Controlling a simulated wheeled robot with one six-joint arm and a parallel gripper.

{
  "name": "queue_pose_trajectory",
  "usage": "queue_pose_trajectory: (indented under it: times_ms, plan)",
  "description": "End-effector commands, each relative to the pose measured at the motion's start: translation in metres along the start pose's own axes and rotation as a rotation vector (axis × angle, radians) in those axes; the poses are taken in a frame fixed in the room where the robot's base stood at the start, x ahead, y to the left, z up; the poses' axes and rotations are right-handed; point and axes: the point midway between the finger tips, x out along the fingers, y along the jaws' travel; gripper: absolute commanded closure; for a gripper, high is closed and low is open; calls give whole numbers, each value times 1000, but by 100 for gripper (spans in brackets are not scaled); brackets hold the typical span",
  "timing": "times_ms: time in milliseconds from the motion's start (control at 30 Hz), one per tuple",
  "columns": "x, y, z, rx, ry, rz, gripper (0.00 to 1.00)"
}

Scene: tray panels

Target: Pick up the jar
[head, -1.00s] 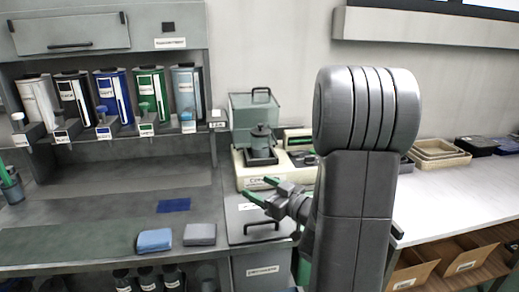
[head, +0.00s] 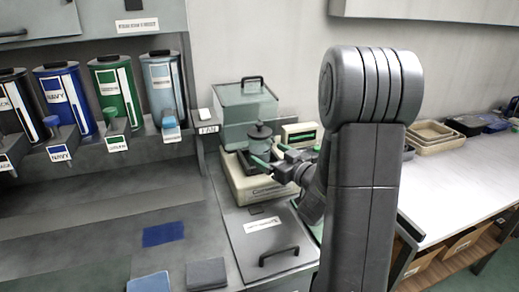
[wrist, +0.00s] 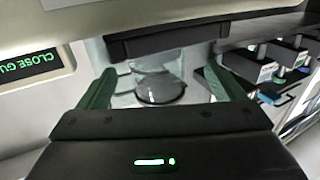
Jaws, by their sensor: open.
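The jar (head: 260,136) is a small grey-green vessel with a dark knobbed lid. In the head view it stands upright in a dark square holder on a cream machine (head: 238,185). My gripper (head: 268,157) is open at the jar's front right, with green fingertips close to it. In the wrist view the jar's round dark top (wrist: 160,90) shows between the two spread green fingers of my gripper (wrist: 161,82). I see no contact with the jar. Its lower part is hidden by the holder and my gripper.
A clear guard box with a black handle (head: 246,104) stands behind the jar. A green display (head: 301,134) is to its right. Colored canisters (head: 116,90) line the left shelf. Nested trays (head: 432,137) sit on the right counter. A dark blue pad (head: 163,234) lies at front left.

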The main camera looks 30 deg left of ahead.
Motion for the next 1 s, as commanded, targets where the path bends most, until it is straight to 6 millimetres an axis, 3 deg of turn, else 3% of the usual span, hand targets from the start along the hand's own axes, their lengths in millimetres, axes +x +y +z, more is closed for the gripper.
queue_pose_trajectory:
  times_ms: [167,500,767,800,1000]
  plan:
    - [12,0,-1,1,0,0,11]
    - [56,5,-3,1,0,-2,11]
    - [60,6,-3,1,0,0,11]
    - [60,6,-3,1,0,0,13]
    - [60,6,-3,0,0,0,52]
